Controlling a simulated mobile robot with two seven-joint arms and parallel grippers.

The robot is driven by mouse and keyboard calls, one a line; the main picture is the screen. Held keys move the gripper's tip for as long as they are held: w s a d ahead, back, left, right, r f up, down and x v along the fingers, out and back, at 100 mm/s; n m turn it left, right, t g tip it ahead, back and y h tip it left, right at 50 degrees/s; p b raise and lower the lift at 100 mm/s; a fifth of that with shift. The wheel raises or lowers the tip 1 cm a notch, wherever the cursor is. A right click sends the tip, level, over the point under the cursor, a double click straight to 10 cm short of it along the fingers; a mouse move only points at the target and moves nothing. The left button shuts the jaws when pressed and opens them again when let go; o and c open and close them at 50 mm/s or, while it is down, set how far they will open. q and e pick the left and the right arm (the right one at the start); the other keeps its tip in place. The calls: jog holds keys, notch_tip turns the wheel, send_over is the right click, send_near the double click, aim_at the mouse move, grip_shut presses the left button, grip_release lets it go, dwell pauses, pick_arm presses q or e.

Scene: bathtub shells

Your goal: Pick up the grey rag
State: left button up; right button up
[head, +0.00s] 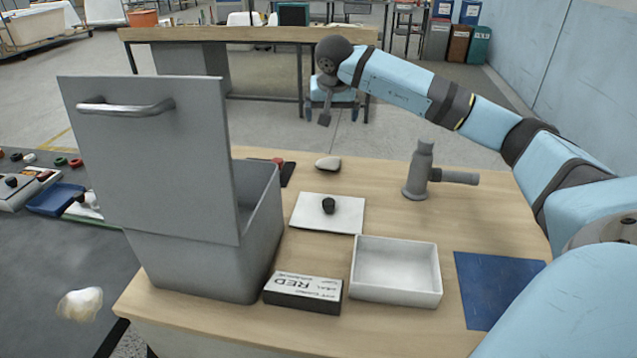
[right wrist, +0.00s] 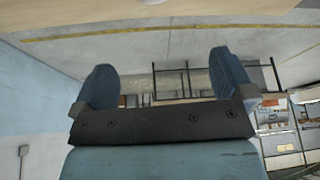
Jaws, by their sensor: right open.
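I cannot pick out a clearly grey rag. A small pale, smooth grey-beige lump (head: 328,163) lies at the back of the wooden table, and I cannot tell whether it is cloth. A crumpled cream-white wad (head: 80,304) lies on the dark grey surface at the lower left. My right gripper (head: 333,114) is raised beyond the table's back edge, away from both. In the right wrist view my right gripper (right wrist: 165,75) has its blue fingers spread with nothing between them. My left gripper is not in view.
On the table (head: 400,335) stand a grey bin (head: 200,262) with its handled lid upright, a white tray (head: 397,292), a RED-labelled box (head: 302,291), a white plate (head: 345,222) with a black knob (head: 328,205), a grey pipe-like fixture (head: 422,172) and a blue mat (head: 495,285).

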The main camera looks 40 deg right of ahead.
notch_tip(320, 180, down, 4)
jog(key=r+b, duration=0.1)
jog(key=b, duration=0.2)
send_near(328, 159)
jog(key=x, duration=0.4)
jog(key=shift+s+d+f, duration=0.1)
jog(key=shift+d+f, duration=0.05)
jog(key=shift+f, duration=0.2)
jog(key=shift+d+f, duration=0.1)
jog(key=shift+f, duration=0.5)
jog(key=x, duration=0.3)
jog(key=b+x, duration=0.1)
jog(key=shift+w+f, duration=0.25)
jog(key=shift+w, duration=0.15)
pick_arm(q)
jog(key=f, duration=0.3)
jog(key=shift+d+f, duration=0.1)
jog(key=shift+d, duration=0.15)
pick_arm(e)
jog(key=shift+r, duration=0.1)
jog(key=c, duration=1)
jog(key=shift+o, duration=0.2)
pick_arm(q)
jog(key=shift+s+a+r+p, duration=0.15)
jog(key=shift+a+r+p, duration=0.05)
jog(key=shift+p, duration=1.05)
pick_arm(e)
notch_tip(328, 159, up, 20)
